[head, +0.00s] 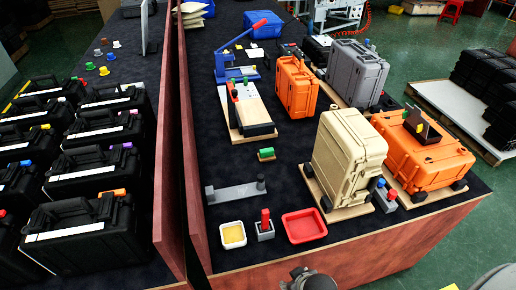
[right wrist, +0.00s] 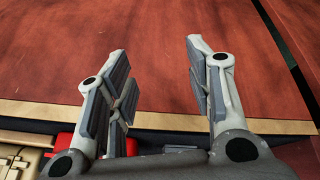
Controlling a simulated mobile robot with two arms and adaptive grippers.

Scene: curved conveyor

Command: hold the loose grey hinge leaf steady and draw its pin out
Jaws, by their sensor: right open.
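A flat grey plate (head: 232,193), which looks like the loose hinge leaf, lies on the dark table top left of the tan case. A dark upright cylinder (head: 261,182) stands at its right end; I cannot tell if this is the pin. No gripper is near the plate in the head view. In the right wrist view my right gripper (right wrist: 157,75) is open and empty, with the red wooden panel behind its fingers. My left gripper cannot be made out in either view.
A yellow-lined white tray (head: 233,243), a red-handled grey block (head: 265,232) and a red tray (head: 325,226) line the front edge. The tan case (head: 347,160) and orange cases (head: 425,163) stand right. A red wooden divider (head: 186,150) runs along the left.

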